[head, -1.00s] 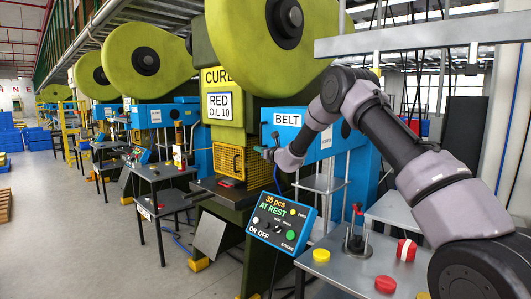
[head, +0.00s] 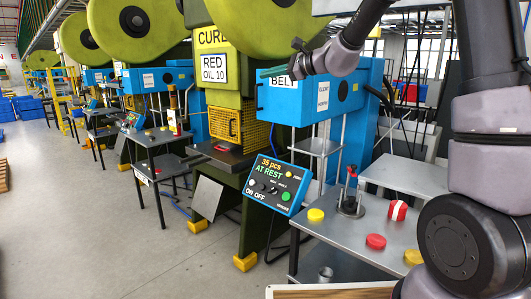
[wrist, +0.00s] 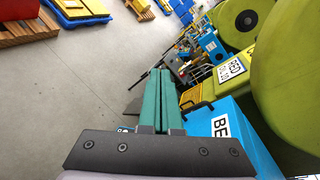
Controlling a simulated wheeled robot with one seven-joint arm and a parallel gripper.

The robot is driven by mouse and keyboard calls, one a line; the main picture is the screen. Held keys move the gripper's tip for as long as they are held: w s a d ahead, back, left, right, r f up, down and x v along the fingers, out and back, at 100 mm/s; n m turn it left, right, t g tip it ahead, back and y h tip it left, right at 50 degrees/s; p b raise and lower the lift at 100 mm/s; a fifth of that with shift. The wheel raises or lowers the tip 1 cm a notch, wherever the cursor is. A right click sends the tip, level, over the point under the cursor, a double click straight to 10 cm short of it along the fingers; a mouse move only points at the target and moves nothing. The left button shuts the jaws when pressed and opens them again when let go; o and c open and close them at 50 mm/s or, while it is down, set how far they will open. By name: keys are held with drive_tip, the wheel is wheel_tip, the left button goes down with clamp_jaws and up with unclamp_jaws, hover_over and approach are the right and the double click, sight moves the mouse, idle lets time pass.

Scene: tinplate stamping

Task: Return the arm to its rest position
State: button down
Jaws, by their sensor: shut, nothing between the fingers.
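My gripper (head: 272,72) is at the upper middle of the head view, its teal fingers pointing left in front of the press and the blue BELT box (head: 300,103). In the wrist view the two teal fingers (wrist: 158,100) lie side by side, shut, with nothing between them. My arm rises at the right of the head view and bends over the top toward the gripper. Part of the arm is cut off by the upper edge.
A grey table (head: 345,228) bears yellow and red round pieces, a red-striped piece (head: 397,210) and a small stand (head: 350,200). A control panel (head: 277,185) reads "35 pcs AT REST". Green presses line the back. The floor (head: 90,230) at left is clear.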

drive_tip(key=s+d+r+n+g+h, duration=0.1)
drive_tip(key=s+d+n+h, duration=0.2)
drive_tip(key=s, duration=0.6)
drive_tip(key=s+d+n+g+h, duration=0.1)
drive_tip(key=s+d+n, duration=0.3)
drive_tip(key=s+d, duration=0.3)
drive_tip(key=s+d+f+n+h, duration=0.2)
drive_tip(key=s+d+h, duration=0.1)
drive_tip(key=s+d, duration=0.4)
drive_tip(key=s+d+f+n+t+h, duration=0.1)
drive_tip(key=s+d+h, duration=0.3)
drive_tip(key=s, duration=0.5)
drive_tip(key=d+f+n, duration=0.1)
drive_tip(key=d, duration=0.1)
drive_tip(key=shift+s+d+f+n, duration=0.15)
drive_tip(key=shift+d+f+n, duration=0.15)
drive_tip(key=shift+d, duration=0.1)
